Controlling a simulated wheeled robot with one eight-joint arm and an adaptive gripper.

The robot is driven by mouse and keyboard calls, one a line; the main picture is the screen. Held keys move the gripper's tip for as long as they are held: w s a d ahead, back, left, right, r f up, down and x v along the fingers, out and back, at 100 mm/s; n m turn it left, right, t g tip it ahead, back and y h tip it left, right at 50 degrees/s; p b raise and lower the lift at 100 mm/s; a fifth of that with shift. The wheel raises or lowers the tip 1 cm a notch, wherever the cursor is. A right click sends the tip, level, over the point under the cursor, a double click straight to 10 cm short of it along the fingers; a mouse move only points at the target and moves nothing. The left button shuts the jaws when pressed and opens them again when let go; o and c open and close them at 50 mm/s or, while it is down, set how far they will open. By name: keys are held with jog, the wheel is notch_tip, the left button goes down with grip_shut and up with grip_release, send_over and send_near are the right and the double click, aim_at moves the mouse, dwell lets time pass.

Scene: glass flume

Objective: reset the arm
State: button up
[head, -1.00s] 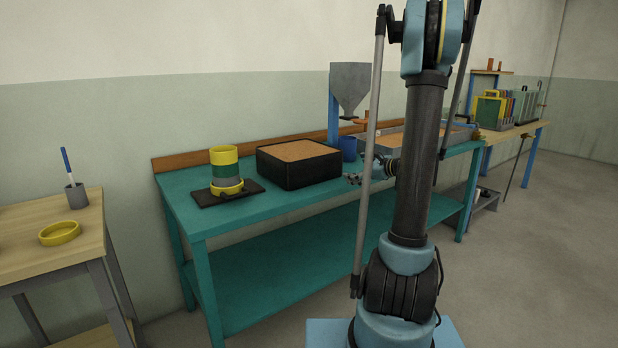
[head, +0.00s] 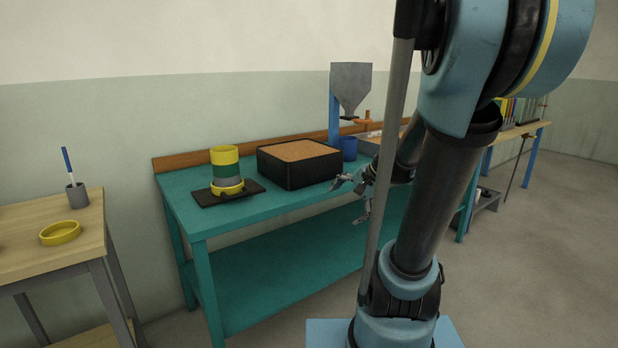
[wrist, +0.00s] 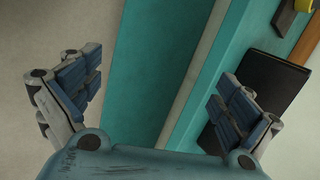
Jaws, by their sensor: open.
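My gripper (head: 352,196) is open in front of the teal bench (head: 190,232), with nothing between its fingers. In the head view it hangs near the bench's front edge, to the right of and below the black box of sand. In the wrist view the two finger pads of my gripper (wrist: 160,95) stand wide apart, with the teal bench edge (wrist: 150,60) and pale floor behind them. My arm's column and links cover the right part of the bench in the head view.
A wooden table (head: 40,262) at left holds a yellow ring (head: 60,233) and a pen cup (head: 77,196). Floor at right is free.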

jog(key=s+d+f+n+h, duration=0.2)
jog(key=s+n, duration=0.1)
jog(key=s, duration=0.2)
jog(key=s+d+f+n+g+h, duration=0.1)
jog(key=s+d+f+n, duration=0.1)
jog(key=s, duration=0.4)
jog(key=s+d+f+n+g+h, duration=0.1)
jog(key=s+d+f+n+h, duration=0.1)
jog(key=s, duration=0.4)
jog(key=shift+s+d+f+n+h, duration=0.3)
jog(key=shift+d+n, duration=0.2)
jog(key=shift+n, duration=0.7)
jog(key=shift+w+f, duration=0.15)
jog(key=shift+w, duration=0.35)
